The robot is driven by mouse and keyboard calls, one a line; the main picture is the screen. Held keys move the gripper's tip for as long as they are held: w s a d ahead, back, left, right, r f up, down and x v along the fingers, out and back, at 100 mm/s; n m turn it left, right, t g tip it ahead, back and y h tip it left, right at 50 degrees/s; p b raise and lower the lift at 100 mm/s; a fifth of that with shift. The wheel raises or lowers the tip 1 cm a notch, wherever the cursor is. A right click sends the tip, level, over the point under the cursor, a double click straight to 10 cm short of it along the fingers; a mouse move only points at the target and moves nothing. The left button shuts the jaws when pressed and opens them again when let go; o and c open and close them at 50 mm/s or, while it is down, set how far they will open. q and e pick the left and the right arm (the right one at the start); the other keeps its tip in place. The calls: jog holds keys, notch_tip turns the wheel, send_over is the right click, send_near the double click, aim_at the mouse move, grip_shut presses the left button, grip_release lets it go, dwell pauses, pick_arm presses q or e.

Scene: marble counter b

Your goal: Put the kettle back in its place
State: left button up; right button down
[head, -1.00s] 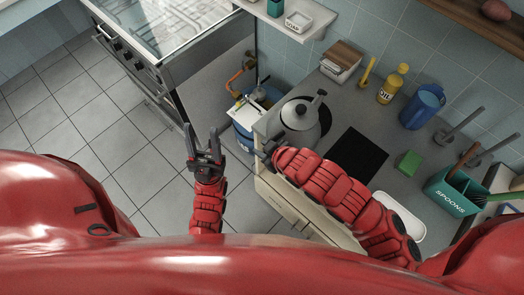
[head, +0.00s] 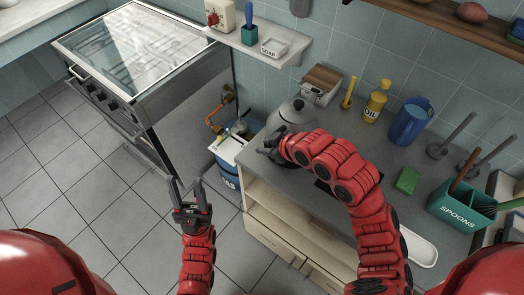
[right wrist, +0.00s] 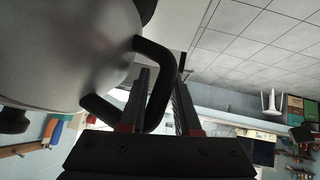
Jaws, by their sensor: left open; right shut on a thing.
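The grey kettle (head: 291,114), with a black knob on its lid, is at the left end of the grey counter. It also fills the upper left of the right wrist view (right wrist: 65,50). My right gripper (head: 268,149) is shut on its black handle (right wrist: 158,75), which passes between the fingers in the right wrist view (right wrist: 162,95). Whether the kettle touches the counter is hard to tell. A black pad (head: 322,187) on the counter is mostly hidden by my right arm. My left gripper (head: 187,190) is open and empty above the floor, left of the counter.
A stove (head: 140,60) stands at the left, with a blue canister (head: 228,160) between it and the counter. A wall shelf (head: 258,42) is above. An oil bottle (head: 376,100), blue jug (head: 410,120), green sponge (head: 406,181) and spoons box (head: 462,205) stand right of my arm.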

notch_tip(320, 180, down, 2)
jog(key=shift+f+p, duration=0.1)
jog(key=shift+p, duration=0.6)
jog(key=shift+f, duration=0.6)
jog(key=c, duration=0.7)
grip_release()
jog(key=shift+o, duration=0.2)
